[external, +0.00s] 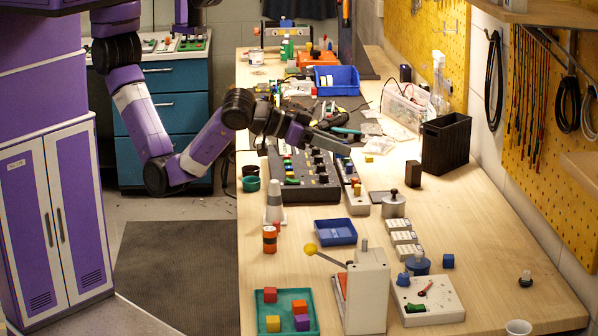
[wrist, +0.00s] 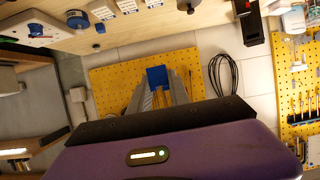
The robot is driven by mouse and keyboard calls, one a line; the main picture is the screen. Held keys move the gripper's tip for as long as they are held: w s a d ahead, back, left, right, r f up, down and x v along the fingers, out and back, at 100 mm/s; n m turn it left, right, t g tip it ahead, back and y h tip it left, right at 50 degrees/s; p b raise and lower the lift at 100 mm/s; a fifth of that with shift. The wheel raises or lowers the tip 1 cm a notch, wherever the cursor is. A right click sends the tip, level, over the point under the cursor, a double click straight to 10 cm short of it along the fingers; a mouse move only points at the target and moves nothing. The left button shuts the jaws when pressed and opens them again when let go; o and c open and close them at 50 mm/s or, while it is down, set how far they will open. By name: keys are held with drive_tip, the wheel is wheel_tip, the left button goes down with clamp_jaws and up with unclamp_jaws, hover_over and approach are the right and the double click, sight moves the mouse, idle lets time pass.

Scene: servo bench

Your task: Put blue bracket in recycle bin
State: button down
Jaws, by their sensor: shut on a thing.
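My gripper (wrist: 158,88) is shut on a blue piece, the blue bracket (wrist: 157,76), which shows between the fingertips in the wrist view. In the external view my gripper (external: 335,143) is above the bench, near the dark control panel with coloured knobs; the bracket cannot be made out there. No container is clearly marked as the recycle bin. A tall black bin (external: 446,146) stands at the right side of the bench, right of my gripper. A blue open bin (external: 337,81) stands farther back, and a shallow blue tray (external: 335,232) lies nearer the front.
The control panel (external: 303,190) lies below my gripper. A clear plastic box (external: 405,108) and a small dark block (external: 413,174) are near the black bin. A grey press with a yellow-knobbed lever (external: 367,290) stands in front. The bench's right front is mostly clear.

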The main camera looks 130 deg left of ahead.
drive_tip(key=shift+w+d+f, duration=0.1)
drive_tip(key=shift+f, duration=0.25)
wheel_tip(320, 180, down, 19)
drive_tip(key=shift+f+p, duration=0.1)
drive_tip(key=shift+p, duration=0.55)
drive_tip(key=shift+f, duration=0.2)
drive_tip(key=c, duration=1.2)
unclamp_jaws()
drive_tip(key=shift+r, duration=0.1)
drive_tip(key=shift+r, duration=0.15)
drive_tip(key=b+v, duration=0.1)
drive_tip(key=v, duration=1)
drive_tip(key=shift+s+d+r, duration=0.1)
drive_tip(key=shift+s+d, duration=0.15)
drive_tip(key=shift+s, duration=0.1)
